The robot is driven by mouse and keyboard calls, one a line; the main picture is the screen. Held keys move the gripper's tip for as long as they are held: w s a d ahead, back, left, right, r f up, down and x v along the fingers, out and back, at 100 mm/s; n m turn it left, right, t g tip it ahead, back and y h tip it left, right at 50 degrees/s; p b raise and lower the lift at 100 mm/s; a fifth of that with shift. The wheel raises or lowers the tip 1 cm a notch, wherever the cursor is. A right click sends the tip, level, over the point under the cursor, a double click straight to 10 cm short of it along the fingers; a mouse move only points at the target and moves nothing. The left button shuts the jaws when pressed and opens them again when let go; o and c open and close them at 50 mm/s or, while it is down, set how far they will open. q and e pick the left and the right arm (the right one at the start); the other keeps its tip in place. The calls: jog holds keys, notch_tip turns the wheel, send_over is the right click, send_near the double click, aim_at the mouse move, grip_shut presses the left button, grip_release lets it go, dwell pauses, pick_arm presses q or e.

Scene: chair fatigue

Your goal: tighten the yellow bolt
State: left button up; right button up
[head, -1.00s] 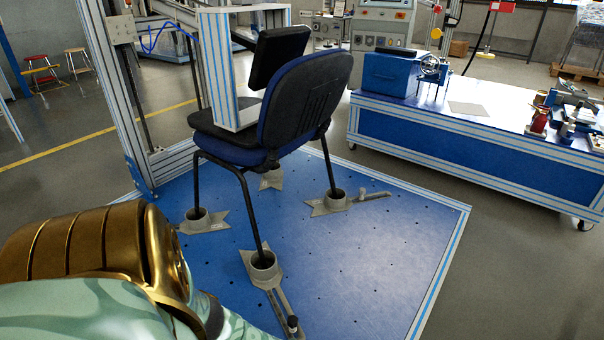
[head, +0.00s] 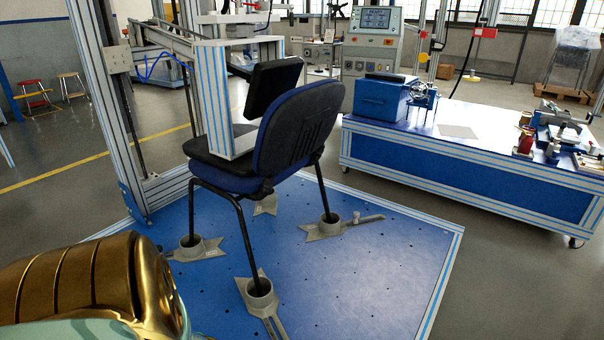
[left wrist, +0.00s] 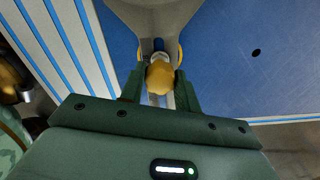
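The yellow bolt (left wrist: 160,77) shows in the left wrist view as a rounded yellow head in front of a grey metal fixture (left wrist: 158,18). My left gripper (left wrist: 160,80) has its two dark green fingers either side of the bolt head, very close to it. I cannot tell whether they press on it. Smaller yellow patches flank the bolt just beyond the fingers. In the head view the left gripper and yellow bolt are out of sight; a gold part of my left arm (head: 95,285) fills the lower left. My right gripper is in neither view.
A blue-backed chair (head: 300,135) stands with its legs in grey cup fixtures (head: 258,290) on the blue platform (head: 360,270). A metal frame (head: 108,110) rises at left. A blue workbench (head: 450,180) with tools stands at right, with grey floor between it and the platform.

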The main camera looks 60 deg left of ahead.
pick_arm(q)
jog(key=m+b, duration=0.1)
jog(key=m, duration=0.1)
jog(key=shift+a+f+m, duration=0.1)
jog(key=shift+m, duration=0.3)
jog(key=shift+c, duration=0.4)
jog(key=shift+m, duration=0.6)
jog(key=shift+m+b, duration=0.5)
jog(key=shift+m, duration=1.5)
jog(key=m, duration=0.3)
jog(key=shift+m, duration=0.5)
